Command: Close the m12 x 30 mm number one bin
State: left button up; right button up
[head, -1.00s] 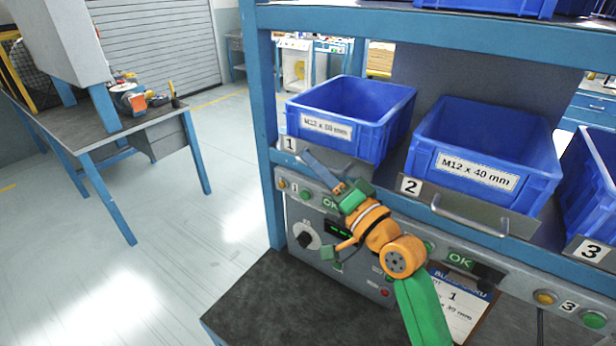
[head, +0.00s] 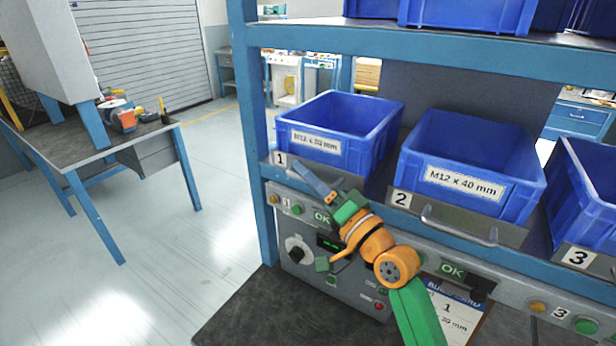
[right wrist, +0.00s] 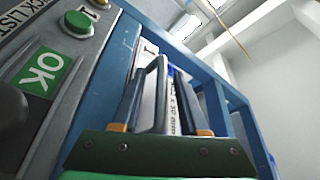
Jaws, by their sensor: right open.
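The M12 x 30 mm number 1 bin (head: 335,146) is a blue open-topped box at the left end of the shelf in the head view. Its number 1 plate (head: 281,159) looks roughly in line with the plates of bins 2 and 3. My right gripper (head: 312,177) is at the bin's front, its jaws open and its fingers partly covering the handle area. In the right wrist view, the grey handle (right wrist: 160,75) shows between the two open fingers, with part of the bin's label (right wrist: 181,108) behind. Contact cannot be told. My left gripper is not in view.
Number 2 bin (head: 468,180) with its bar handle and number 3 bin (head: 596,190) stand to the right. A blue shelf beam (head: 430,52) runs above. A control panel (head: 290,235) with OK signs, buttons and a knob lies below.

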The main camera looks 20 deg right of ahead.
jog(key=shift+s+d+f, duration=0.1)
jog(key=shift+s+f, duration=0.1)
jog(key=shift+s, duration=0.1)
jog(key=b+v, duration=0.2)
jog(key=v, duration=0.4)
jog(key=shift+s, duration=0.2)
jog(key=shift+d, duration=0.1)
